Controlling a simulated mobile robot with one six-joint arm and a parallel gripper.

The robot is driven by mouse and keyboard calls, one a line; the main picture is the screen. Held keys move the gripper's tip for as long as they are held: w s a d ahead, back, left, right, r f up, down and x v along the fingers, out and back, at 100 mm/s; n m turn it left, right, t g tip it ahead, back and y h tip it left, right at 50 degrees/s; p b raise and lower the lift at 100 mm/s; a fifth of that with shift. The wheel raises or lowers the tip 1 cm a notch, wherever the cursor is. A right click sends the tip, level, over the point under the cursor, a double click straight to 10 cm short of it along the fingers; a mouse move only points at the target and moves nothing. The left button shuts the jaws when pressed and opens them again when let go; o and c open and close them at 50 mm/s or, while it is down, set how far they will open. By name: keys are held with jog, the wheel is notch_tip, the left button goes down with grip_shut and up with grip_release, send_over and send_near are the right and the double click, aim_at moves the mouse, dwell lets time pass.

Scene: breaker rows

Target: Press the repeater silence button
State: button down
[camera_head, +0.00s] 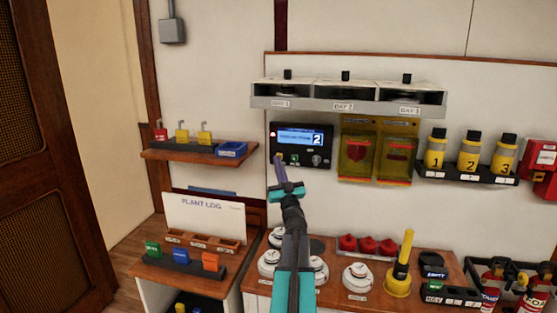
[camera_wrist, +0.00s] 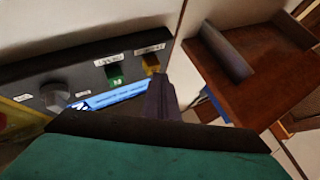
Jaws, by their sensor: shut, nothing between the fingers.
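The repeater panel (camera_head: 302,148) is a black box on the wall with a lit blue screen and a "2" plate. In the wrist view its face (camera_wrist: 75,68) shows a green button (camera_wrist: 115,76), a yellow button (camera_wrist: 151,63) and a grey knob (camera_wrist: 55,96). Their labels are too small to read, so I cannot tell which is the silence button. My gripper (camera_head: 278,160) is shut and empty at the panel's lower left corner. In the wrist view its fingertips (camera_wrist: 160,82) are close to the yellow button; contact cannot be told. In the head view they cover that button.
Yellow-framed covered boxes (camera_head: 357,155) hang right of the panel. A grey bay shelf (camera_head: 345,101) juts out above it. A wooden shelf (camera_head: 200,152) with padlocks and a blue tray is at left. Below, a counter (camera_head: 335,293) holds white detectors and a yellow torch.

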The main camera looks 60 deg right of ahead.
jog(key=a, duration=0.1)
jog(key=s+a+b, duration=0.1)
jog(key=a, duration=0.1)
jog(key=a+b, duration=0.1)
jog(key=a, duration=0.1)
jog(key=shift+s+a, duration=0.1)
jog(key=shift+s, duration=0.2)
dwell(1.0)
